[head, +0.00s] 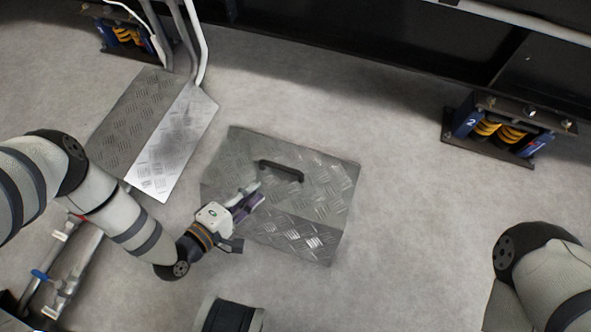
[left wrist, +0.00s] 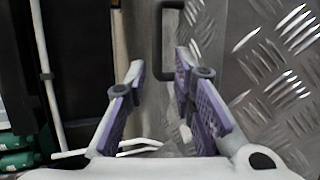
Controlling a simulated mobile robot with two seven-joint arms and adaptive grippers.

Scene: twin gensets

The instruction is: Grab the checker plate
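The checker plate (head: 315,200) is a grey metal tread plate with a bend across it, on the floor in the middle of the head view. It also fills the right side of the left wrist view (left wrist: 275,75). A black bar handle (head: 283,170) stands on its upper face. My left gripper (head: 256,194) is over the plate's left part, just short of the handle. In the left wrist view the fingers (left wrist: 159,68) are apart with nothing between them, and the handle (left wrist: 159,40) shows beyond them.
Another tread plate (head: 160,130) lies to the left, with white pipes (head: 190,45) rising from its top edge. Blue mounts with yellow springs stand at the top left (head: 122,36) and right (head: 505,130), along a dark frame. Grey floor right of the plate is clear.

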